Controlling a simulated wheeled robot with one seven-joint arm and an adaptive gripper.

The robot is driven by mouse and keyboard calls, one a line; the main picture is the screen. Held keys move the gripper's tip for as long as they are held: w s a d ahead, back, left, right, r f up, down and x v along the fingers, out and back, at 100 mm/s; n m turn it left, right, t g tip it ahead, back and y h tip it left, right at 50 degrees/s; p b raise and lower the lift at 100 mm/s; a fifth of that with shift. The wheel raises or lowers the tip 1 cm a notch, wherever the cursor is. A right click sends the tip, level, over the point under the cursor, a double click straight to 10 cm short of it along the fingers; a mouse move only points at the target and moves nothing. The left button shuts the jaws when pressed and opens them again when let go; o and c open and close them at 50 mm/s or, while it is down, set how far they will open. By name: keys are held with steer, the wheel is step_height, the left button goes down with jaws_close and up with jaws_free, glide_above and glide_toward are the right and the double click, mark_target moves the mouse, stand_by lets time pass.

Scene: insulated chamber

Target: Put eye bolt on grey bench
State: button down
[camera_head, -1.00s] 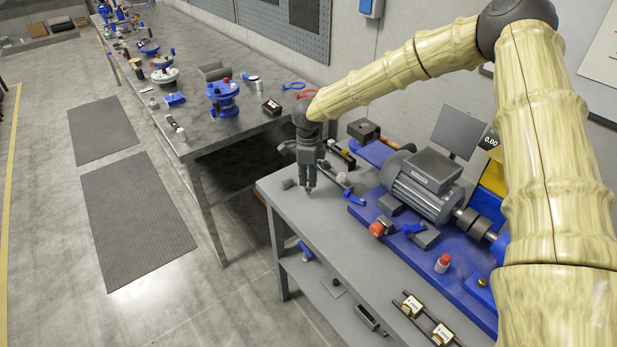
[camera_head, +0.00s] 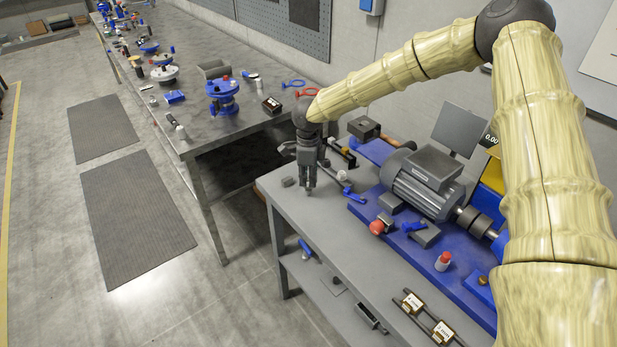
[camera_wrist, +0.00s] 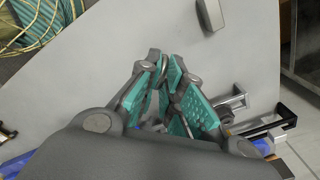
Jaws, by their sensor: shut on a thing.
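My gripper (camera_head: 308,186) points down just above the grey bench (camera_head: 290,216), near its far left end. In the wrist view my gripper (camera_wrist: 165,68) has its teal-padded fingers closed close together, over the bare bench top (camera_wrist: 245,65). It is shut on a small grey metal piece, taken to be the eye bolt, which is mostly hidden between the fingers. I cannot make out its ring or shank, or whether it touches the bench.
A small grey block (camera_head: 288,182) lies left of my gripper. To the right are a blue-handled part (camera_head: 351,192), a motor (camera_head: 424,188) on a blue base and a red knob (camera_head: 376,227). The bench's front left is clear. A longer workbench (camera_head: 195,120) stands beyond.

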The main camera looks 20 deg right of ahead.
steer(key=c, duration=1.5)
jaws_free()
step_height(320, 180, up, 12)
steer(key=shift+f, duration=0.1)
